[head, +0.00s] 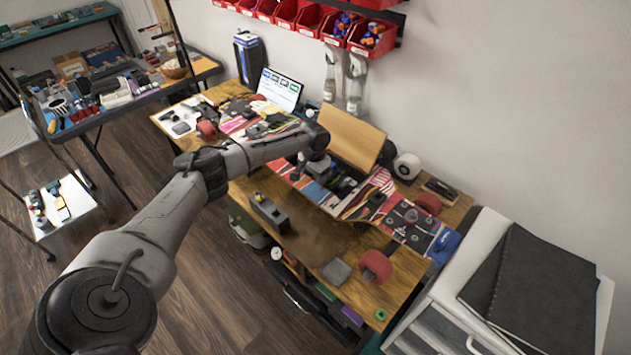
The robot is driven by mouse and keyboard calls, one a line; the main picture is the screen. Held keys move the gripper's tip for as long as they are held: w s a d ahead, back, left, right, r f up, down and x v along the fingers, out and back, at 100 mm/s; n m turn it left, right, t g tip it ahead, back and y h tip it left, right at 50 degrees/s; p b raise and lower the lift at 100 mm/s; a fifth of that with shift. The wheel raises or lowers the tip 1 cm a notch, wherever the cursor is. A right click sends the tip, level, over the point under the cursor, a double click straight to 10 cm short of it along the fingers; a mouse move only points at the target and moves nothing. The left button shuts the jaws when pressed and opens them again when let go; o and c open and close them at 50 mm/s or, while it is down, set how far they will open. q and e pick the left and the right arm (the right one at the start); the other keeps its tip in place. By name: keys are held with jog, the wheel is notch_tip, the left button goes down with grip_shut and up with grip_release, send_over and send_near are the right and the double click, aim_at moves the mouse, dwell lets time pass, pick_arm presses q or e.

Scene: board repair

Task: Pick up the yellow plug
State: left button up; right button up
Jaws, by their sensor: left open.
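A small yellow piece, which looks like the yellow plug (258,196), sits on top of a dark grey block-shaped tool (269,213) near the front edge of the wooden workbench (325,245). My left arm reaches in from the lower left across the bench. My left gripper (322,172) is open over the skateboard decks, to the right of the yellow piece and farther back, apart from it. The fingers are small and dark here, and what lies directly beneath them is partly hidden. My right gripper is not in view.
Colourful decks (355,203) cover the bench's middle. A wooden panel (350,138) stands behind my gripper. Red wheels (376,266) and a grey pad (336,271) lie towards the front right. A white drawer cabinet (430,335) borders the bench's right. Bare wood shows at front centre.

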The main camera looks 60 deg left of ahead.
pick_arm(q)
jog(key=shift+f, duration=0.35)
grip_shut()
dwell(0.3)
